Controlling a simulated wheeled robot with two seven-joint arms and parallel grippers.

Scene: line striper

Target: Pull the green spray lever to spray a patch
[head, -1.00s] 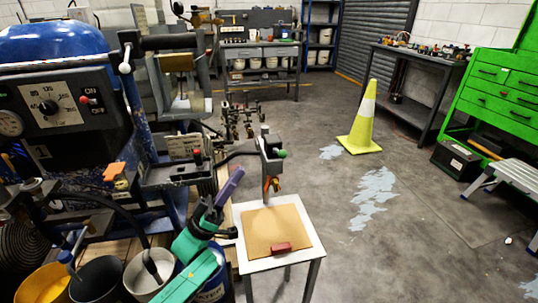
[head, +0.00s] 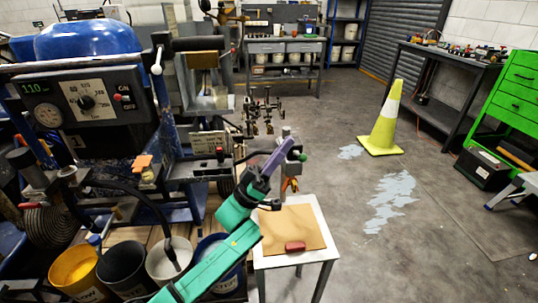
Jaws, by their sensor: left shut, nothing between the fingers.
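The green spray lever shows as a small green knob (head: 302,157) on the right side of a grey upright spray head (head: 288,133). An orange-red nozzle part (head: 290,185) hangs below it, above a small white table (head: 317,272) that carries a brown board (head: 288,225). My left gripper (head: 286,148), with purple fingers on a teal arm, is shut and empty. Its tips overlap the spray head in the picture, just left of the green knob, and hide part of the head. I cannot tell whether they touch. My right gripper is out of view.
A red block (head: 295,247) lies on the board's front edge. The striper machine with its control panel (head: 85,105) fills the left, with several buckets (head: 75,268) below.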

